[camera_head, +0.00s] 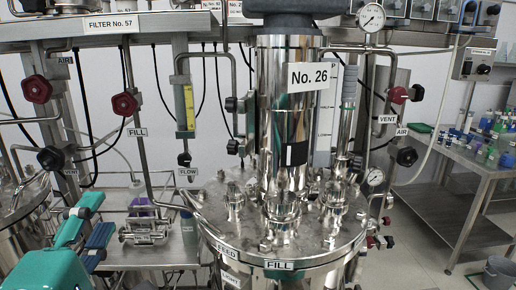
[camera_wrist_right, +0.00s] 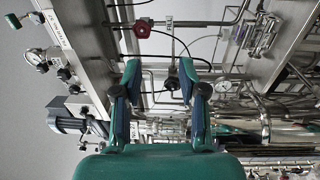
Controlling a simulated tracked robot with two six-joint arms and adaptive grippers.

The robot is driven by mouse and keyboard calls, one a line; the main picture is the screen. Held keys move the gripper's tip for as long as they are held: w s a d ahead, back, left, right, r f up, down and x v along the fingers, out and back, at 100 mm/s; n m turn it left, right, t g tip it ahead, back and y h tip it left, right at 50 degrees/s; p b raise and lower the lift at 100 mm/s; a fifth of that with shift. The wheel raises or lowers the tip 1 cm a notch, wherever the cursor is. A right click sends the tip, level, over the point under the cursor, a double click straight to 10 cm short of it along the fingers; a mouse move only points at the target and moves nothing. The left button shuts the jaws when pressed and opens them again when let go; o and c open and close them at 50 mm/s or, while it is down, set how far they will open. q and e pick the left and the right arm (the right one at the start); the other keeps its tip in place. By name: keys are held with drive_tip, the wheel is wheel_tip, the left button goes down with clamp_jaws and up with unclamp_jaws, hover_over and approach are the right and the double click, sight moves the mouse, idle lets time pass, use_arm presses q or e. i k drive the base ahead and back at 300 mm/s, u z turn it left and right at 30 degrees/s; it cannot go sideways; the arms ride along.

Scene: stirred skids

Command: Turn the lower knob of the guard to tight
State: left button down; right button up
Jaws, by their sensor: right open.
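I cannot tell for certain which part is the guard. A narrow upright sight tube with a yellow strip (camera_head: 187,108) hangs left of the big steel vessel, with a black knob (camera_head: 184,159) below it, above the FLOW label. My right gripper (camera_head: 98,215) is at the lower left of the head view, open and empty, apart from this knob. In the right wrist view its two teal and dark fingers (camera_wrist_right: 160,78) are spread wide, and a black knob (camera_wrist_right: 173,83) shows in the background between them. My left gripper is not in view.
The steel vessel marked No. 26 (camera_head: 307,77) stands in the middle. Red knobs (camera_head: 124,104) and black knobs (camera_head: 50,158) sit on pipes at the left. A metal clamp-like fixture (camera_head: 143,236) stands on the steel bench. A table with bottles (camera_head: 462,157) is at the right.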

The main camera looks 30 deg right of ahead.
sight(232, 146)
drive_tip(key=z, duration=0.6)
drive_tip(key=k, duration=0.85)
drive_tip(key=z, duration=0.1)
drive_tip(key=i, duration=1.2)
drive_tip(key=u, duration=0.1)
